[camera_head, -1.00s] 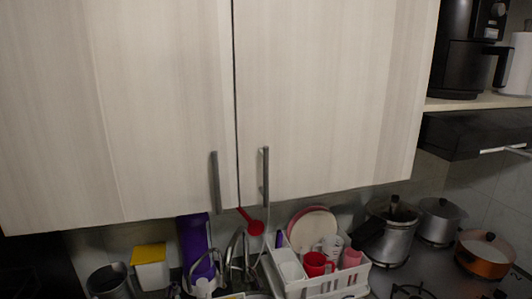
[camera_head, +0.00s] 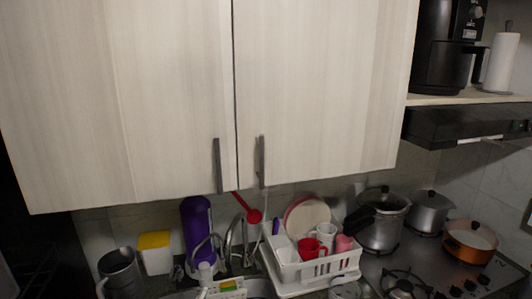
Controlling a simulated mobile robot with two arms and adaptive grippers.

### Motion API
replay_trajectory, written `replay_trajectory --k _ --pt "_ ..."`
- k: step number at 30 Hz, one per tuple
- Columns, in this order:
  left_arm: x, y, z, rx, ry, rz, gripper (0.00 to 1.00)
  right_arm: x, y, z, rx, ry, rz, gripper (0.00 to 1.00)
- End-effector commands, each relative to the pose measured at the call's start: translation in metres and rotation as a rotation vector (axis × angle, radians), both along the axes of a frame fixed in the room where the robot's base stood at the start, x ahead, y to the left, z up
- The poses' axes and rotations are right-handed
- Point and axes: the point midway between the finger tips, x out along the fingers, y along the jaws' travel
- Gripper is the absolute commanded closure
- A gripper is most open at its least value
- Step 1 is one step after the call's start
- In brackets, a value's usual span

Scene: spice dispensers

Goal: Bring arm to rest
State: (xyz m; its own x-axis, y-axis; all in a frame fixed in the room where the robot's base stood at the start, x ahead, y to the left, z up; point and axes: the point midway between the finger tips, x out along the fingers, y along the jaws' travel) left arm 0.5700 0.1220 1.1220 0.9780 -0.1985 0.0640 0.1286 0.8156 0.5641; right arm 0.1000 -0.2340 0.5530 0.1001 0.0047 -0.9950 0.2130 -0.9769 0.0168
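Neither of my arms nor grippers can be made out in the head view. A pale two-door wall cabinet (camera_head: 120,100) fills the upper left and middle, with both doors shut. Its two grey vertical handles, the left one (camera_head: 217,165) and the right one (camera_head: 262,160), sit close together near the bottom edge. No spice dispenser can be identified in the view.
Below the cabinet are a metal jug (camera_head: 120,270), a yellow-lidded container (camera_head: 156,258), a purple bottle (camera_head: 198,220) and a white dish rack (camera_head: 318,284) with cups. Pots, including a pressure cooker (camera_head: 382,230), stand around the stove (camera_head: 425,265) at right, under a dark hood (camera_head: 460,125).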

Motion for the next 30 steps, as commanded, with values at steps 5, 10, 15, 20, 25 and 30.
replay_trajectory --k 5,10,15,20,25,30 --pt "-0.032 -0.037 -0.005 0.395 -0.046 -0.181 0.54 0.001 0.000 0.000 0.000 -0.001 0.000 0.60" --pt "-0.091 -0.067 -0.043 0.976 -0.088 -0.459 0.54 -0.009 -0.001 0.000 -0.001 0.012 0.000 0.60" --pt "-0.161 -0.047 -0.101 1.555 -0.080 -0.788 0.54 -0.012 -0.001 -0.001 -0.002 0.017 0.000 0.60" --pt "-0.209 -0.005 -0.131 1.880 -0.033 -1.033 0.54 -0.012 -0.001 -0.001 -0.001 0.016 0.000 0.60" --pt "-0.250 0.040 -0.143 2.094 0.034 -1.251 0.54 -0.012 -0.001 -0.001 -0.001 0.016 0.000 0.60" --pt "-0.286 0.081 -0.144 2.232 0.113 -1.450 0.54 -0.010 -0.001 -0.001 -0.002 0.014 0.000 0.60"
